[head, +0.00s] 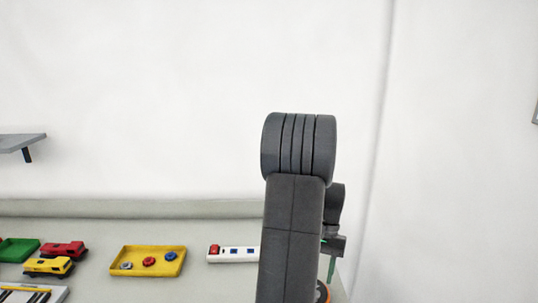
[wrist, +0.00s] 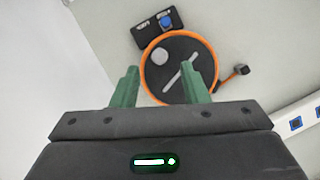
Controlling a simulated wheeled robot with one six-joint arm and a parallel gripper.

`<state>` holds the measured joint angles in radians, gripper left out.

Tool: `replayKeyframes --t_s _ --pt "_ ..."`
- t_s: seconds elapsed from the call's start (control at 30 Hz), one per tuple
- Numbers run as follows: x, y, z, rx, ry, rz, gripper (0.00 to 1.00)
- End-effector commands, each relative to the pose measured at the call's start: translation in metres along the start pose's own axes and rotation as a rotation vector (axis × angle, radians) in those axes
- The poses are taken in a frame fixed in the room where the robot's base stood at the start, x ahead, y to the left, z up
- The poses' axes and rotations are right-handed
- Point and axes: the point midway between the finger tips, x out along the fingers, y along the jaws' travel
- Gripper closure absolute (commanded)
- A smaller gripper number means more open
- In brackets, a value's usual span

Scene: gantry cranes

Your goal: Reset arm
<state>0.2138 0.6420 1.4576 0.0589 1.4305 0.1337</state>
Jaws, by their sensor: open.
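My gripper (wrist: 156,86) shows in the wrist view with its two green fingers apart and nothing between them. Beyond the fingers is a round dark disc with an orange rim (wrist: 148,50), carrying a white round spot and a white bar; I cannot tell how far below the fingers it lies. In the head view my dark grey arm stands upright and hides most of the gripper; only a bit of green shows at its right.
A yellow tray (head: 115,271) with several coloured round pieces, a white strip with coloured squares (head: 238,254), red (head: 62,249) and yellow (head: 47,267) toy vehicles and a green tray (head: 18,250) are on the table. A grey shelf (head: 20,142) juts from the left.

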Motion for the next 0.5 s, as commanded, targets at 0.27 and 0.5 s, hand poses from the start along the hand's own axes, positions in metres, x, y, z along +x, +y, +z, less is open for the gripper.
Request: replayKeyframes --t_s 0.27,0.5 --pt "0.039 0.0 0.001 0.0 -0.002 0.0 0.59" --pt "0.047 0.0 0.0 -0.003 0.0 0.001 0.59"
